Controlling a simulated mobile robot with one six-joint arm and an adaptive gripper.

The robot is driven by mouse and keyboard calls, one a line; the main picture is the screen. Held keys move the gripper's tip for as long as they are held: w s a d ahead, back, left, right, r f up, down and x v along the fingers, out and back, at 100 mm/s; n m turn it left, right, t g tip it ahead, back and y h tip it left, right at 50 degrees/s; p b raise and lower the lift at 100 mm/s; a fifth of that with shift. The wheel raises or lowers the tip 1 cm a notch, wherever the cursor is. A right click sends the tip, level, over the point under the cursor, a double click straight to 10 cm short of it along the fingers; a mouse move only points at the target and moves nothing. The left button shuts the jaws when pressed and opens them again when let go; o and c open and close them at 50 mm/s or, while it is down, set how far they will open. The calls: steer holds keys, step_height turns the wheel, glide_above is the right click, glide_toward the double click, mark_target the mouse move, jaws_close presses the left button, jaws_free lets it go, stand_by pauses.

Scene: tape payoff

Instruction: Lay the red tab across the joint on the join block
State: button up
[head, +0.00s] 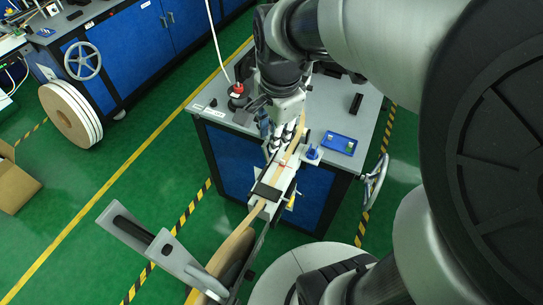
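The join block (281,179) is a pale narrow block at the near edge of the grey workbench, with a dark clamp plate (265,191) at its near end. Brown tape (256,209) runs along it from the lower left. A small thin red mark (286,166), perhaps the red tab, shows on the block's upper part; it is too small to tell how it lies. My gripper (279,148) points down just above the far end of the block. Its fingers are small and partly merge with the block, so whether they hold anything is unclear.
A blue tray (350,151) with small items lies right of the block. A black device with a red top (238,88) stands on the bench's left. A tape reel (228,262) is at the front, a handwheel (374,178) at right.

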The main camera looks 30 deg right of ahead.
steer(key=s+a+r+n+t, duration=0.1)
steer(key=s+a+r+n, duration=0.1)
steer(key=s+n, duration=0.4)
steer(key=s+a+r+n+t, duration=0.1)
steer(key=s+a+n, duration=0.2)
steer(key=s+n, duration=0.3)
steer(key=n, duration=0.4)
steer(key=shift+s+a+r+n+t, duration=0.3)
steer(key=shift+s+a+r+n, duration=0.05)
steer(key=shift+s+a+n, duration=0.05)
steer(key=shift+c, duration=0.4)
